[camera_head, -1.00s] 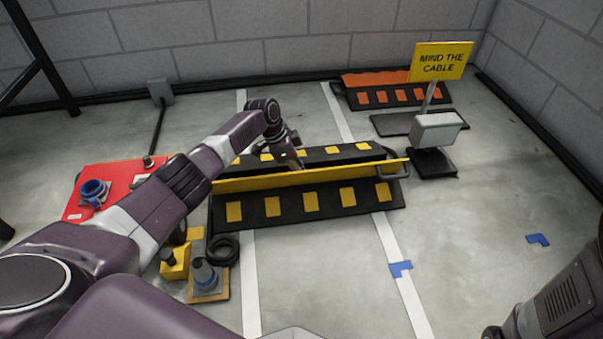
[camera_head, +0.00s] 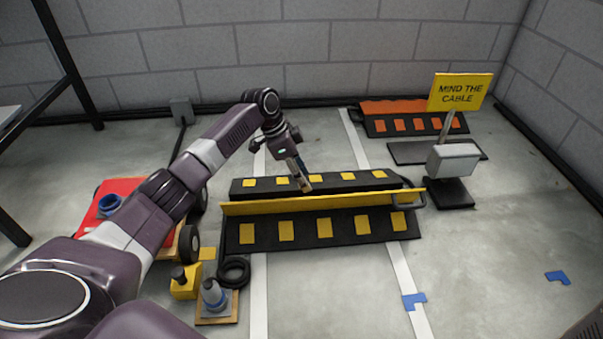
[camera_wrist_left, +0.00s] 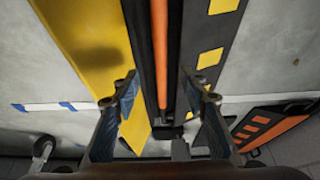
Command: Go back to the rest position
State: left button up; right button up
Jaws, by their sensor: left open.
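My left gripper (camera_head: 301,180) is above the far half of the black and yellow cable ramp (camera_head: 265,232). In the left wrist view its two fingers (camera_wrist_left: 158,88) are spread apart with nothing held between them. An orange cable (camera_wrist_left: 160,45) lies in the ramp's dark channel, below and between the fingers. The ramp's long yellow lid (camera_head: 300,203) stands raised along the middle, with a handle (camera_head: 408,197) at its right end. My left arm reaches in from the left. My right gripper is not in view.
A red cart (camera_head: 120,188) with dark wheels stands at left, partly behind my arm. A yellow block (camera_head: 184,284), a black ring (camera_head: 234,272) and a grey cone-like part (camera_head: 213,295) are in front. A yellow sign (camera_head: 460,91) and an orange-marked ramp (camera_head: 415,124) are at back right.

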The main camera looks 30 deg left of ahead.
pick_arm(q)
jog(key=shift+s+a+r, duration=0.1)
jog(key=shift+a+r, duration=0.1)
jog(key=shift+r, duration=0.45)
